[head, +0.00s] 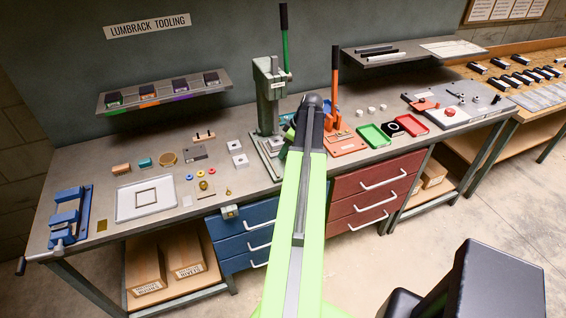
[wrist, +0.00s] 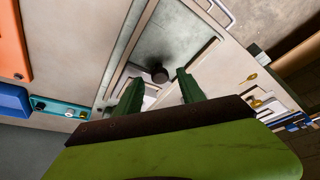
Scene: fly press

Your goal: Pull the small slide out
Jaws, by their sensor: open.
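In the wrist view, my gripper (wrist: 158,79) has its two green fingers apart. My arm covers the area just right of the press, so the slide and most of my gripper are hidden there.
An orange press (head: 335,95) stands close on the right, with green (head: 373,136) and red (head: 411,122) trays beyond it. Small blocks and rings lie left of the fly press. Blue drawers (head: 240,238) and red drawers (head: 372,190) are below the bench.

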